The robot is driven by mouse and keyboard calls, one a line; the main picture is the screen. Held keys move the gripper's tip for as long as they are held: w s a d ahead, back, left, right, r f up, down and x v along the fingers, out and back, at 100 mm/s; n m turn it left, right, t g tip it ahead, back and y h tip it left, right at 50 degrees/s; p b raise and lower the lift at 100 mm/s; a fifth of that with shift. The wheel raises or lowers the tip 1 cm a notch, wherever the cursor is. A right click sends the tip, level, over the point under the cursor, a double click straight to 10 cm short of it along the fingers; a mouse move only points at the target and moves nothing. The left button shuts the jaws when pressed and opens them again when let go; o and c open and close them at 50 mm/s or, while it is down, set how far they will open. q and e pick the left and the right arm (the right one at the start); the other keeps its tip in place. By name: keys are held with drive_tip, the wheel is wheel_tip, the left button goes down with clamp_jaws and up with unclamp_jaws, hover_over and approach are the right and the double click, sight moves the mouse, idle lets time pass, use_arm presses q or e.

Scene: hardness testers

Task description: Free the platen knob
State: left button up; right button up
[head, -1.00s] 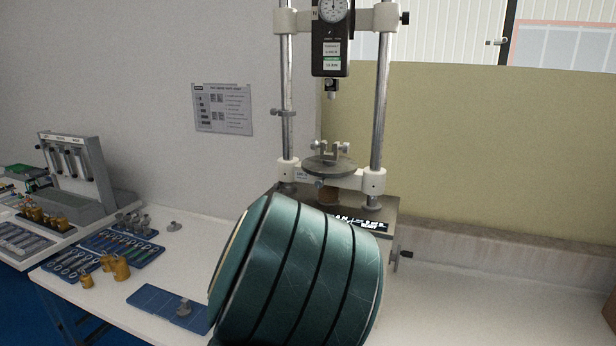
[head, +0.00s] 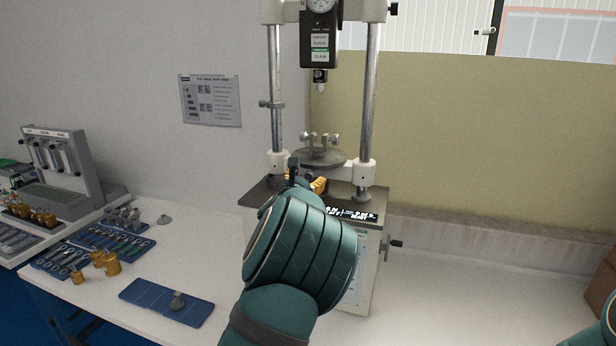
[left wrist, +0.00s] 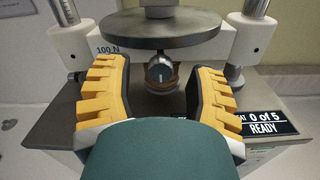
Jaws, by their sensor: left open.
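The hardness tester (head: 265,195) stands on the white bench with its round grey platen (head: 322,158) between two posts. In the left wrist view the platen (left wrist: 160,30) spans the top, and the round metal platen knob (left wrist: 159,69) sits just below it, in front of a brownish round part. My left gripper (head: 306,178) is open, its yellow-padded fingers low in front of the platen. In the left wrist view the gripper (left wrist: 158,75) has one finger on each side of the knob, with visible gaps. The knob is hidden in the head view. My right gripper is out of view.
A lit display (left wrist: 262,124) reads "0 of 5 READY". A side crank (head: 395,244) sticks out at the tester's right. Blue trays (head: 140,292), brass weights (head: 111,264) and a grey rack (head: 62,170) lie left.

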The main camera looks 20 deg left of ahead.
use_arm(q)
drive_tip(key=shift+w, duration=0.6)
drive_tip(key=shift+c, duration=0.4)
clamp_jaws()
